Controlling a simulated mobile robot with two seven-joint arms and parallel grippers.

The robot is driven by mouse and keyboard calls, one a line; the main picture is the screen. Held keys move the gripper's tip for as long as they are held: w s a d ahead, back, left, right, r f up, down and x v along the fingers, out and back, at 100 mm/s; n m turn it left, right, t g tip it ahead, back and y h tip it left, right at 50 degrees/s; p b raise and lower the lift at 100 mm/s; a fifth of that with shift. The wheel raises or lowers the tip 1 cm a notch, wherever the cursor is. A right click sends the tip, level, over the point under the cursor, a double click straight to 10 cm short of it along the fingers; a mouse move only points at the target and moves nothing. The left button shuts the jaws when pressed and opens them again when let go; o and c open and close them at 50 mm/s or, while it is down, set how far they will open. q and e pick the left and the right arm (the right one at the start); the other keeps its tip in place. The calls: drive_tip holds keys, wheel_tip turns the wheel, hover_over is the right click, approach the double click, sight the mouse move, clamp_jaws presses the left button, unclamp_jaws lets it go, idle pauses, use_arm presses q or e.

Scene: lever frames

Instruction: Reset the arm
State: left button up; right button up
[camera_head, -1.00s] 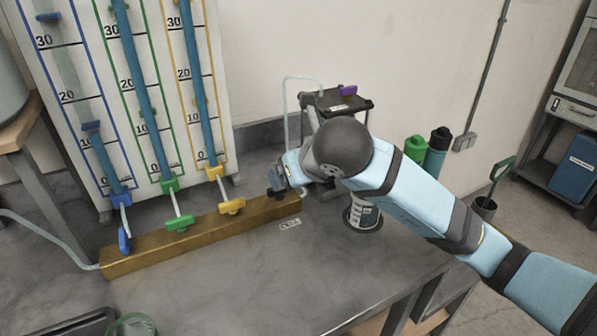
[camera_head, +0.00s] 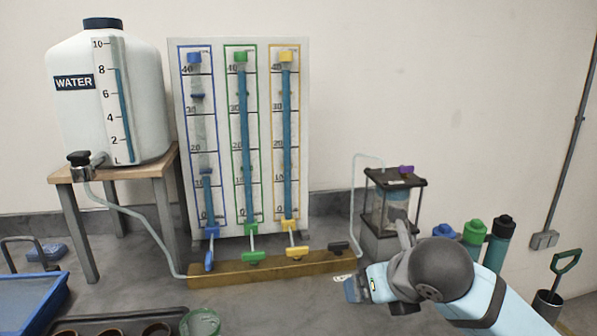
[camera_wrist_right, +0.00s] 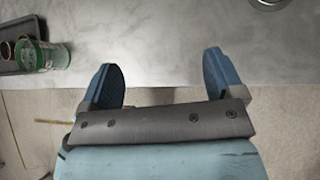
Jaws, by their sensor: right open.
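My right arm comes in from the lower right, bent at a dark grey joint. My right gripper (camera_head: 352,290) shows its blue fingers in front of the wooden manifold bar (camera_head: 230,274), apart from it. In the right wrist view the gripper (camera_wrist_right: 160,64) is open, with two blue fingers spread and nothing between them. Below it are the worktop's edge and the floor. The bar carries a blue lever (camera_head: 209,261), a green lever (camera_head: 253,257), a yellow lever (camera_head: 297,252) and a black lever (camera_head: 338,247). My left gripper is out of view.
A gauge board (camera_head: 308,150) with three tubes stands behind the bar. A water tank (camera_head: 65,120) sits on a stand at left. A black-framed device (camera_head: 379,245) and bottles (camera_head: 497,240) stand behind my right arm. A green-rimmed jar (camera_head: 200,322) is at the front.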

drive_tip(key=s+a+f+g+y, duration=0.4)
drive_tip(key=s+a+g+y, duration=0.3)
drive_tip(key=s+a+y, duration=0.6)
drive_tip(key=w+d+f+m+t+h, duration=0.2)
drive_tip(key=d+f+m+t+h, duration=0.2)
drive_tip(key=d+f+m+t, duration=0.7)
drive_tip(key=w+d+m+t+h, duration=0.2)
drive_tip(key=d+m+t+h, duration=0.3)
drive_tip(key=m, duration=1.3)
drive_tip(key=s+d+f+m+g+h, duration=0.1)
drive_tip(key=s+f+m+g+h, duration=0.15)
drive_tip(key=s+f, duration=0.4)
drive_tip(key=s+d+f+m+g+h, duration=0.1)
drive_tip(key=s+f+m+g, duration=0.25)
drive_tip(key=f, duration=0.65)
use_arm(q)
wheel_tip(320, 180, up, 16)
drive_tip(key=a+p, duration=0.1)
drive_tip(key=p, duration=2.2)
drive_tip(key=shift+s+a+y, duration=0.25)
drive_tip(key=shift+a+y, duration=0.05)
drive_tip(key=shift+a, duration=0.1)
use_arm(e)
wheel_tip(320, 180, up, 15)
drive_tip(key=s+d, duration=0.1)
drive_tip(key=shift+s+d+m, duration=0.15)
drive_tip(key=shift+s+m, duration=0.15)
drive_tip(key=shift+m, duration=0.1)
